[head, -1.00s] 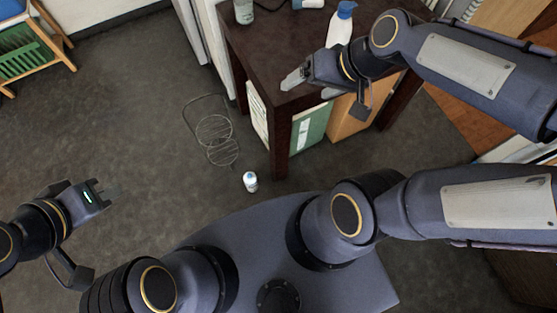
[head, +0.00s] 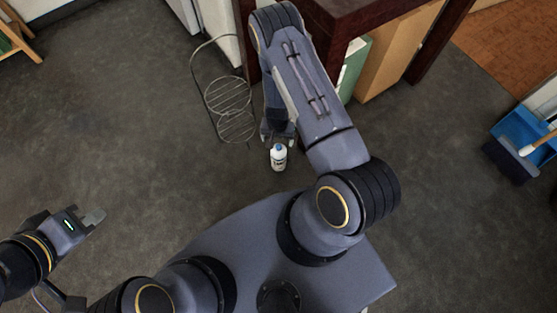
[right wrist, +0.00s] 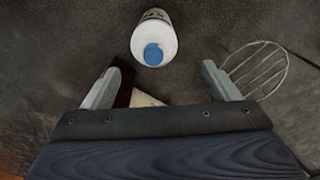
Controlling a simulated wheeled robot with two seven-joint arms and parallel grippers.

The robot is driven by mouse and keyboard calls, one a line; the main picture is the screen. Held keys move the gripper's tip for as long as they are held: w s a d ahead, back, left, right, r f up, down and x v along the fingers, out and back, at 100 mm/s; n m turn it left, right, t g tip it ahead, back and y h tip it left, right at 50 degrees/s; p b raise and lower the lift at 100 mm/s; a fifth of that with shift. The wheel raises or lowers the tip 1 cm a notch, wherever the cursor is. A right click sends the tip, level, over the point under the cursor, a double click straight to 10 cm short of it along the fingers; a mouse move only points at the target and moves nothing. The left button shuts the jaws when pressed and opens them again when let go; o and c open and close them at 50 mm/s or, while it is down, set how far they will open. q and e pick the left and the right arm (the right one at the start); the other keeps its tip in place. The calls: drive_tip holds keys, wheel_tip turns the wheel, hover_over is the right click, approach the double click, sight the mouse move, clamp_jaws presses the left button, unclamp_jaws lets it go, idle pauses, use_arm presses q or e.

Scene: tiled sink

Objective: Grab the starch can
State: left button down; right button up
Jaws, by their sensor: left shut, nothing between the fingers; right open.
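The starch can, a small white can with a blue cap and a dark label (head: 278,158), stands on the grey floor in front of my base. In the right wrist view, the can (right wrist: 155,38) is seen from above, its cap toward me, just beyond the fingertips. My right gripper (right wrist: 160,70) is open, with a finger to either side and nothing held. My left gripper (head: 93,216) is shut and empty at the far left, away from the can.
A wire rack (head: 229,100) stands on the floor just left of my right arm; it also shows in the right wrist view (right wrist: 255,70). A dark wooden table (head: 350,18) is behind. A blue dustpan (head: 522,132) lies at the right. The floor at left is clear.

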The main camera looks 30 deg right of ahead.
sight(278, 145)
drive_tip(key=f, duration=0.1)
drive_tip(key=f+b, duration=0.1)
drive_tip(key=f, duration=0.1)
drive_tip(key=shift+s+f, duration=0.2)
drive_tip(key=shift+f, duration=0.05)
drive_tip(key=f, duration=0.1)
drive_tip(key=f+b, duration=0.1)
drive_tip(key=f, duration=0.1)
drive_tip(key=f+b, duration=0.1)
drive_tip(key=f, duration=0.1)
drive_tip(key=shift+s+a, duration=0.1)
drive_tip(key=shift+s, duration=0.3)
drive_tip(key=c, duration=1.7)
drive_tip(key=shift+c, duration=0.4)
drive_tip(key=shift+r, duration=0.1)
